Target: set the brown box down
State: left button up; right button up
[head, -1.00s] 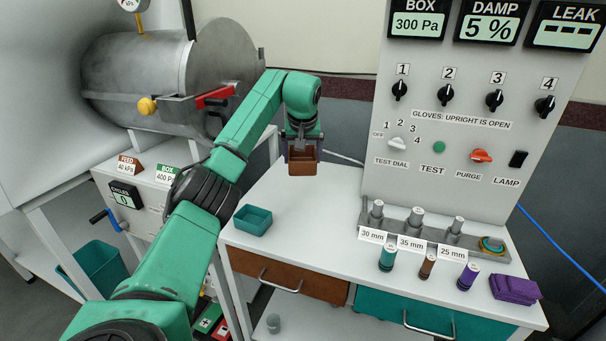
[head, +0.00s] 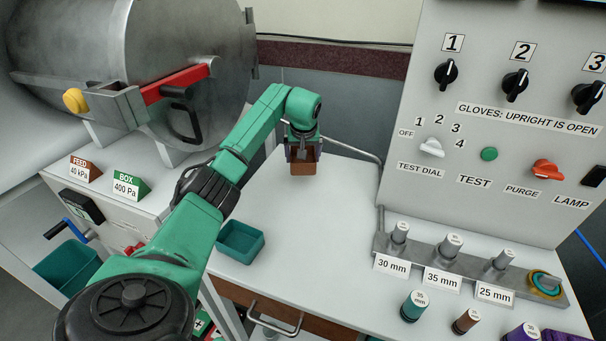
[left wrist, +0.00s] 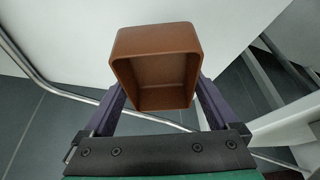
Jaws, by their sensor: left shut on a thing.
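The brown box (head: 303,165) is a small open-topped box near the back left of the white table (head: 310,235). My left gripper (head: 302,150) is shut on it, reaching down from above and behind. In the left wrist view the brown box (left wrist: 158,68) sits between the two purple fingers (left wrist: 160,105), with its empty inside facing the camera. Whether its underside touches the table cannot be told. My right gripper is not in view.
A teal open box (head: 240,241) stands at the table's left front edge. A metal rail (head: 350,150) runs along the back. Labelled posts (head: 450,247) and small cylinders (head: 414,306) stand to the right before the control panel (head: 490,120). The table's middle is clear.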

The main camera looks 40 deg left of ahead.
aim_at(303, 179)
pick_arm(q)
notch_tip(303, 179, down, 6)
jog(key=shift+s+d+r, duration=0.1)
jog(key=shift+d, duration=0.05)
jog(key=shift+f, duration=0.4)
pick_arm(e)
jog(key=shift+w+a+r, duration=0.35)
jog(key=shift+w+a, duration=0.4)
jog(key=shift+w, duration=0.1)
pick_arm(q)
jog(key=shift+f, duration=0.1)
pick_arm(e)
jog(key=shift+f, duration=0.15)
pick_arm(q)
jog(key=o, duration=1)
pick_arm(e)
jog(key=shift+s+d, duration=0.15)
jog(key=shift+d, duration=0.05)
pick_arm(q)
jog(key=shift+r+p, duration=0.3)
jog(key=v, duration=1.1)
jog(key=shift+s+d+r+b, duration=0.1)
jog(key=shift+r+b, duration=0.25)
jog(key=shift+b, duration=0.05)
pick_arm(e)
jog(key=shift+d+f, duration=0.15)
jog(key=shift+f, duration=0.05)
